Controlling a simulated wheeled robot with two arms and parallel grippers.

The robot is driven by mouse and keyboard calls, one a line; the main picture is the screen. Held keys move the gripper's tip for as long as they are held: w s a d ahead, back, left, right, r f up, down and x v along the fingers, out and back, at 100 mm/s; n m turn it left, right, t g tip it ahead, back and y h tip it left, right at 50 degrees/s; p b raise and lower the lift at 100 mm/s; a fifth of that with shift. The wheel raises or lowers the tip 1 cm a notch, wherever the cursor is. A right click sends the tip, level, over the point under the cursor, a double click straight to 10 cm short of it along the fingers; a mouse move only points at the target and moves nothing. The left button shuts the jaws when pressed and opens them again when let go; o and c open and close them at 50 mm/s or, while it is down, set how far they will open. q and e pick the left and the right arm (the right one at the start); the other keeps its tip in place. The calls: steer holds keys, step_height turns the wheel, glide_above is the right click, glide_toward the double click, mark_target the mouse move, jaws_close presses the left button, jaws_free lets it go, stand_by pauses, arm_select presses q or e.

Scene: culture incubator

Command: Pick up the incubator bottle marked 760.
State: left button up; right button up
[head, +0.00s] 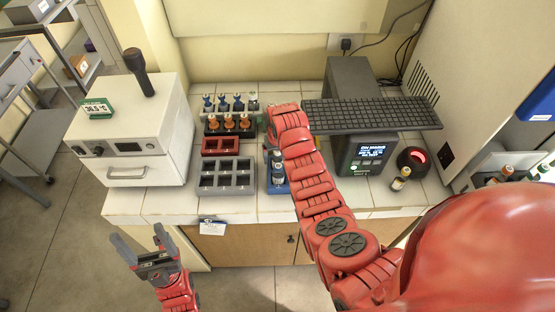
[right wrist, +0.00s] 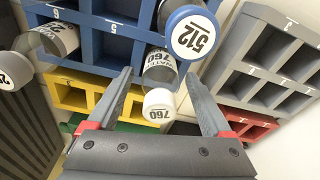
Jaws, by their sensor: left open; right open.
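The bottle marked 760 (right wrist: 158,108) has a white cap and a clear body with a 760 label, and shows in the right wrist view. It stands in or beside the blue rack (right wrist: 112,45); its lower end is hard to see. My right gripper (right wrist: 160,76) is open, with one finger on each side of this bottle and visible gaps. In the head view my right arm hides that spot, and I cannot pick the bottle out there. My left gripper (head: 143,250) is open and empty, in front of the counter at lower left.
A blue-capped bottle marked 512 (right wrist: 191,36) stands close beside it. The grey rack (head: 228,190) and red rack (head: 221,146) look empty. Several bottles stand in racks behind. A white incubator box (head: 125,135) is at left; a keyboard (head: 370,114) is right of my arm.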

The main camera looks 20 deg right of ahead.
jaws_close()
stand_by(0.3)
steer(key=shift+r, duration=0.1)
